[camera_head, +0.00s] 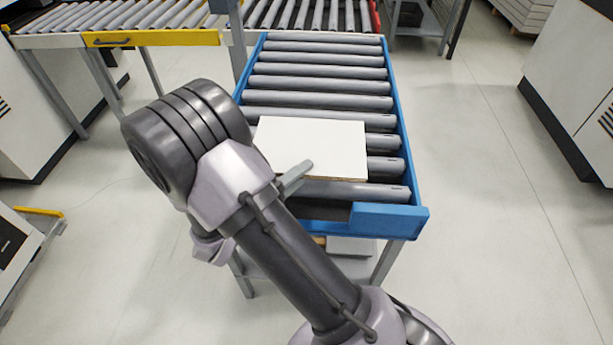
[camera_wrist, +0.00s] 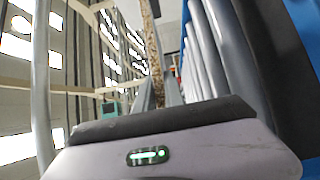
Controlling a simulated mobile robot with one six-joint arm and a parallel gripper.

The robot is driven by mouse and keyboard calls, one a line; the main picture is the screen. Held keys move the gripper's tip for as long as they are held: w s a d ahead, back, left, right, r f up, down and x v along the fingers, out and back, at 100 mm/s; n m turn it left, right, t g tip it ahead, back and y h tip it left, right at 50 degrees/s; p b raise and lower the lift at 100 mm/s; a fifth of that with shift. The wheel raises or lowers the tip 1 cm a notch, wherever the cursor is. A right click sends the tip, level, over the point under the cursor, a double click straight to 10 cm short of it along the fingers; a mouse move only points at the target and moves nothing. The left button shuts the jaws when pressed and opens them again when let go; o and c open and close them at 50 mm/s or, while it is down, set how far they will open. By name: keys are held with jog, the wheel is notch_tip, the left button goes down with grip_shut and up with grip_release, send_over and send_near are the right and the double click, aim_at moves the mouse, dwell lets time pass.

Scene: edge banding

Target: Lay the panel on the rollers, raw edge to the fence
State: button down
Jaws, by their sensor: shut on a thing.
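The white panel (camera_head: 318,142) is over the near part of the blue-framed roller conveyor (camera_head: 402,135), its white face up. A brown raw chipboard edge shows along its near side, and also in the wrist view (camera_wrist: 153,45). My gripper (camera_head: 297,174) is shut on the panel at its near left corner. The wrist view shows the panel edge-on between my fingers (camera_wrist: 160,90), with the rollers (camera_wrist: 205,50) to its right and an apparent gap. Contact with the rollers cannot be told. A blue plate (camera_head: 388,219) stands at the conveyor's near right end; whether it is the fence is unclear.
Bare rollers (camera_head: 318,82) lie beyond the panel. Another roller line with a yellow rail (camera_head: 150,39) crosses at the back left. White cabinets stand at both sides. The floor (camera_head: 480,180) right of the conveyor is clear.

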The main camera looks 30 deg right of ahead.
jog(key=s+a+r+p, duration=0.3)
jog(key=a+r+p, duration=0.3)
jog(key=a+r, duration=0.3)
jog(key=shift+s+a+p, duration=0.15)
jog(key=shift+a+p, duration=0.2)
jog(key=shift+a, duration=0.2)
notch_tip(320, 180, up, 6)
jog(key=g+y+p, duration=0.5)
jog(key=y+p, duration=1)
jog(key=p, duration=0.6)
jog(key=shift+y, duration=0.4)
jog(key=shift+f, duration=0.1)
